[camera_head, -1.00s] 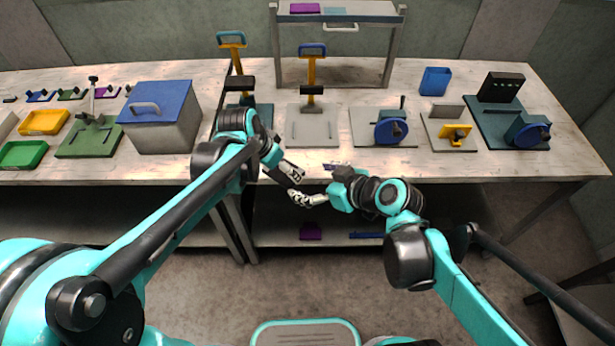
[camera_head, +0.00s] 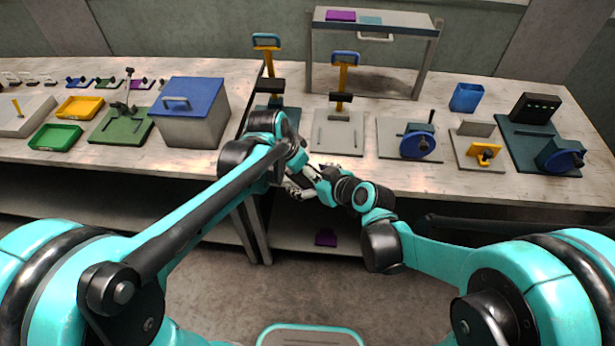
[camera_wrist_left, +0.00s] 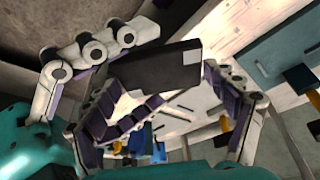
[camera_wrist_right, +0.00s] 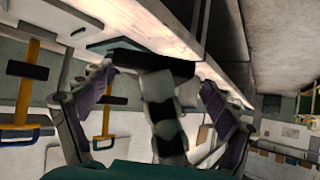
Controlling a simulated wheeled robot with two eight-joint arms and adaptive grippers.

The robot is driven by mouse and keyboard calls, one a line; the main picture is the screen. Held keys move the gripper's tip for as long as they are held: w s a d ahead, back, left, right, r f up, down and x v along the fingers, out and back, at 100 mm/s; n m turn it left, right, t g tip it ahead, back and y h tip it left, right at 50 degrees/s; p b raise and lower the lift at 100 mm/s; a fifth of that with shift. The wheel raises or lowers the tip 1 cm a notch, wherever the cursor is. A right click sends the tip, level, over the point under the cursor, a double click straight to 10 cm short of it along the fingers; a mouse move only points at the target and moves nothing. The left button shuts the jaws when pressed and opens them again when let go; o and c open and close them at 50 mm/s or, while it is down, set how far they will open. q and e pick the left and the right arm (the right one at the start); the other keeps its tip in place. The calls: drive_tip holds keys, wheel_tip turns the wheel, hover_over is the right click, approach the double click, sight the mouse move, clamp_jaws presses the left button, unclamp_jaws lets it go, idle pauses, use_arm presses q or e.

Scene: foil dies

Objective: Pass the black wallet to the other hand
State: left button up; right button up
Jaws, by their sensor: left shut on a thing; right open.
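The black wallet (camera_wrist_left: 155,70) is a flat dark block with a pale patch at one corner in the left wrist view. My left gripper (camera_wrist_left: 175,92) is shut on it. The wallet also shows as a dark strip in the right wrist view (camera_wrist_right: 150,62). My right gripper (camera_wrist_right: 155,88) is open, its two purple-padded fingers spread to either side of a pale finger of my left gripper, with the wallet just beyond. In the head view the right gripper (camera_head: 302,190) is close against the left one, and I cannot make out the wallet there.
Both grippers are at the front edge of the workbench (camera_head: 480,190). On it stand a blue-lidded grey box (camera_head: 190,128), green (camera_head: 55,137) and yellow (camera_head: 80,107) trays, yellow-handled presses (camera_head: 342,85) and a blue-wheeled device (camera_head: 416,142). A purple item (camera_head: 326,237) lies on the shelf below.

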drive_tip(key=shift+a+f, duration=0.1)
drive_tip(key=c, duration=1.2)
use_arm(q)
drive_tip(key=shift+d, duration=0.15)
use_arm(e)
drive_tip(key=shift+c, duration=0.5)
use_arm(q)
drive_tip(key=o, duration=1)
use_arm(e)
drive_tip(key=shift+a, duration=0.1)
drive_tip(key=shift+c, duration=0.2)
